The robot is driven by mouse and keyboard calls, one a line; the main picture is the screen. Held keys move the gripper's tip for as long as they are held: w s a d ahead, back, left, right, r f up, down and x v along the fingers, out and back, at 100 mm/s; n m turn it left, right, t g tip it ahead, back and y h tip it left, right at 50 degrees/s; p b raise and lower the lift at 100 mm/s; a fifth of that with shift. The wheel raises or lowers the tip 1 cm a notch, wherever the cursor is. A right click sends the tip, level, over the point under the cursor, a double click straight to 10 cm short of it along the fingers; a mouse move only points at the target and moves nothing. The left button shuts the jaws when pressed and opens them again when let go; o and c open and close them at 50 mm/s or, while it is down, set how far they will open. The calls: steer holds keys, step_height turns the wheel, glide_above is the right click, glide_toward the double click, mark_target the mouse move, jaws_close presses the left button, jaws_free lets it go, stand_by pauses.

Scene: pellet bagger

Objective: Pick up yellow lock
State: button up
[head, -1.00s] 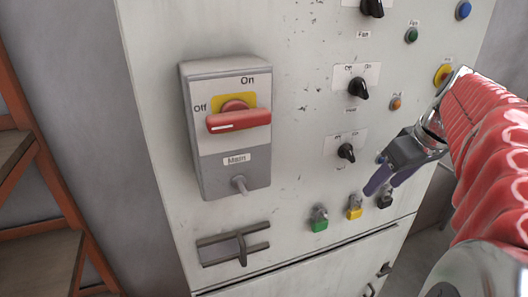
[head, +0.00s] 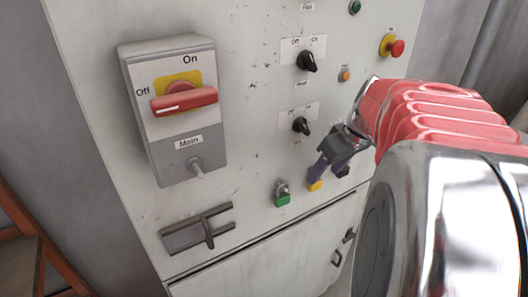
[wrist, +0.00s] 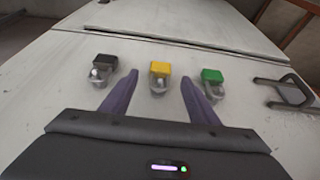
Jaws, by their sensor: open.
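The yellow lock (wrist: 160,69) hangs on the cabinet front between a black lock (wrist: 105,64) and a green lock (wrist: 211,76). In the head view the yellow lock (head: 315,185) is partly hidden behind my gripper (head: 335,170). My gripper is open and empty. In the wrist view its two purple fingers (wrist: 160,102) point toward the cabinet, one on each side of the yellow lock's line. The fingertips appear short of the lock's yellow body, with no visible contact.
The cabinet (head: 245,130) carries a main switch box (head: 175,110) with a red handle, black knobs and several buttons. A metal handle bracket (head: 200,231) sticks out lower left. The green lock (head: 282,198) is close beside the yellow one. An orange shelf frame (head: 40,240) stands at left.

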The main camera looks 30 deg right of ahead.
mark_target(318, 182)
steer(key=shift+x, duration=2.6)
steer(key=shift+a, duration=0.1)
steer(key=c, duration=1.1)
steer(key=shift+c, duration=0.2)
steer(key=shift+v, duration=0.85)
steer(key=s, duration=1.7)
steer(key=shift+s+d, duration=0.25)
steer(key=shift+s, duration=0.05)
